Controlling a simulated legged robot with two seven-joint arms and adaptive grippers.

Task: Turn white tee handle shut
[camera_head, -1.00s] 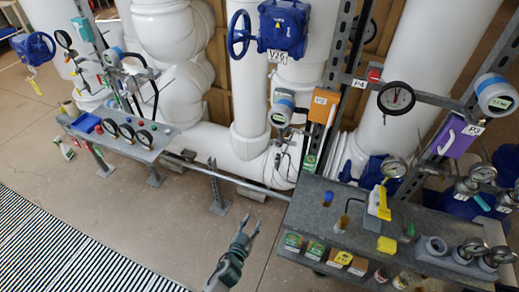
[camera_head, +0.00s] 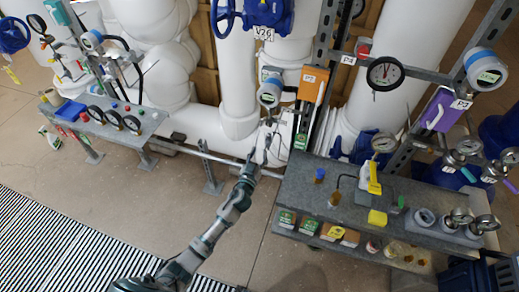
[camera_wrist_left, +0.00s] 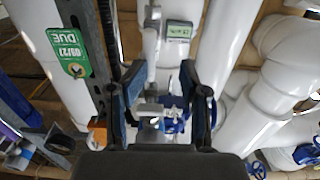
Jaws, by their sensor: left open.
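My left gripper (camera_head: 262,148) reaches up to the small pale valve fittings (camera_head: 284,136) below the P2 transmitter. In the left wrist view, the left gripper (camera_wrist_left: 159,72) is open, with its two dark fingers apart. A pale metal fitting (camera_wrist_left: 151,45) runs upright between and beyond the fingertips. A small grey-white part (camera_wrist_left: 150,112) shows lower between the fingers, with blue behind it. I cannot tell for sure which part is the white tee handle, or whether the fingers touch it. My right gripper is not in view.
Large white pipes (camera_head: 237,60) stand behind the fittings. The P2 transmitter (camera_head: 270,92) and orange box (camera_head: 312,82) are close by. A grey bench (camera_head: 340,205) with bottles is at right; another bench (camera_head: 118,122) with gauges is at left. A green tag (camera_wrist_left: 65,50) hangs near the left finger.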

